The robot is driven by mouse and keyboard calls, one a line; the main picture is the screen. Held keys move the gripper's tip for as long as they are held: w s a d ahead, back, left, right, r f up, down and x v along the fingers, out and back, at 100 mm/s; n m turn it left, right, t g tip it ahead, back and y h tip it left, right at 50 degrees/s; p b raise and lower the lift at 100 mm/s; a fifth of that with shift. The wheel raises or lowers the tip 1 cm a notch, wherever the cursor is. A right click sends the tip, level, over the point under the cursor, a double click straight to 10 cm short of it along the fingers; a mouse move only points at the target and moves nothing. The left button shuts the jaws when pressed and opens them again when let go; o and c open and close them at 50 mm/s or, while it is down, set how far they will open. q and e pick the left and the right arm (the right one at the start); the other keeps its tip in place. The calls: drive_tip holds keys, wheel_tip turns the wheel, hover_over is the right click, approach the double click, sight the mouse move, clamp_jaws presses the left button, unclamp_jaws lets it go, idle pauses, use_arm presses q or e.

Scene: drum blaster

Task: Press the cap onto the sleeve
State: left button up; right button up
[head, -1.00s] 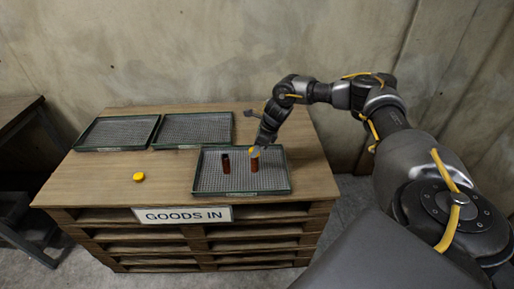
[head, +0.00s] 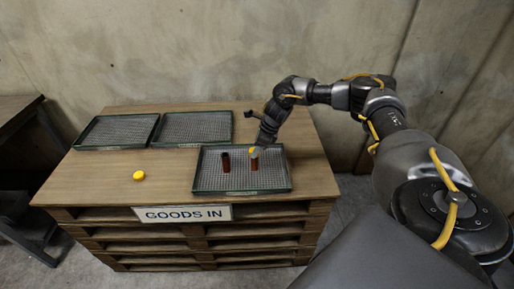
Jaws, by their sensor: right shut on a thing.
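Two dark reddish-brown sleeves stand upright in the front tray (head: 210,180). The left sleeve (head: 226,163) is open at the top with no cap on it. The right sleeve (head: 254,164) has a yellow cap (head: 253,152) at its top; whether the cap is seated or only resting there is too small to tell. My right gripper (head: 256,147) is shut on this yellow cap, directly over the right sleeve. A second yellow cap (head: 138,176) lies on the wooden top, left of the front tray. My left gripper is not in view.
Two empty mesh trays, one at the back left (head: 116,131) and one at the back middle (head: 192,129), sit on the wooden pallet top (head: 100,187). A GOODS IN sign (head: 183,213) hangs at the front edge. The front left of the top is mostly clear.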

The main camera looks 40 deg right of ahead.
drive_tip(key=shift+f, duration=0.25)
idle(0.6)
drive_tip(key=o, duration=1)
drive_tip(key=shift+o, duration=0.4)
drive_tip(key=o, duration=0.4)
drive_tip(key=shift+o, duration=0.2)
drive_tip(key=shift+r, duration=0.1)
drive_tip(key=shift+r+p, duration=1.9)
drive_tip(key=shift+r, duration=0.55)
drive_tip(key=shift+f, duration=0.1)
